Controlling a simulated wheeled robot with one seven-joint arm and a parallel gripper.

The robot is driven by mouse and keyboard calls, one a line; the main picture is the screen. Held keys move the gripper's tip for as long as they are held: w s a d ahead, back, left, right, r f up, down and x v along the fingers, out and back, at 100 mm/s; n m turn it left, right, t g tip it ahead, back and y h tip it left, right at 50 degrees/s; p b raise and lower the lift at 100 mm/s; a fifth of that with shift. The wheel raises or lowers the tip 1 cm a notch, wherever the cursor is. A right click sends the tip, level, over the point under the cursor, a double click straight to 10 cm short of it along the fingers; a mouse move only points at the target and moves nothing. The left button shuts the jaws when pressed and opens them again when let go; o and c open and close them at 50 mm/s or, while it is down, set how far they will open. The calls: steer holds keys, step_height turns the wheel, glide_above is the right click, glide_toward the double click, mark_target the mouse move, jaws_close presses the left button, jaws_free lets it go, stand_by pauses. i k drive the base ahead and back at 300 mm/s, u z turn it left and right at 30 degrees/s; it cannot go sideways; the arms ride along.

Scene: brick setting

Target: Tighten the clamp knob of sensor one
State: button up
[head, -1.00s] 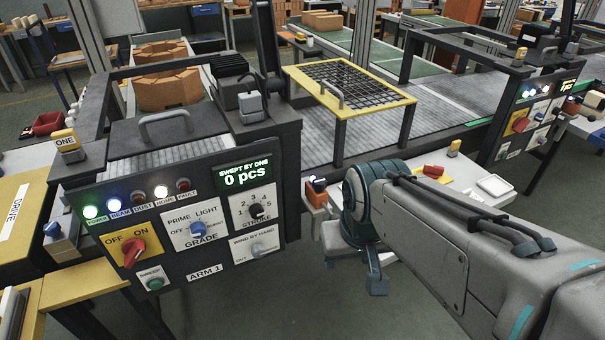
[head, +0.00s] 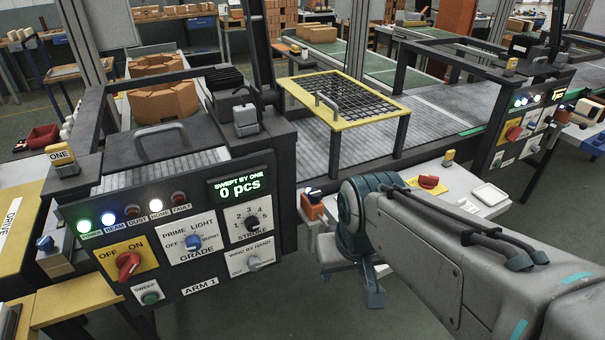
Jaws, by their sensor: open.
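A yellow-topped block marked ONE (head: 60,155) stands at the left corner of the dark machine frame. A blue knob (head: 45,243) sits on a grey block below it, left of the ARM 1 panel. I cannot tell for sure which knob clamps sensor one, or how tight it is. My gripper (head: 348,280) hangs below the teal wrist in the middle of the view, right of the panel. It is open, with nothing seen between its fingers, and well apart from the ONE block and the blue knob.
The ARM 1 panel (head: 180,225) carries a red switch (head: 128,266), lit lamps and a display reading 0 pcs. A yellow-framed grid (head: 345,98) stands over the grey conveyor. A white side table (head: 455,195) lies behind my arm. Bare floor shows below the panel.

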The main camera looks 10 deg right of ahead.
mark_target(314, 195)
steer(key=u, duration=1.95)
steer(key=k, duration=0.75)
steer(key=z, duration=1.5)
steer(key=i, duration=0.5)
steer(key=u, duration=0.05)
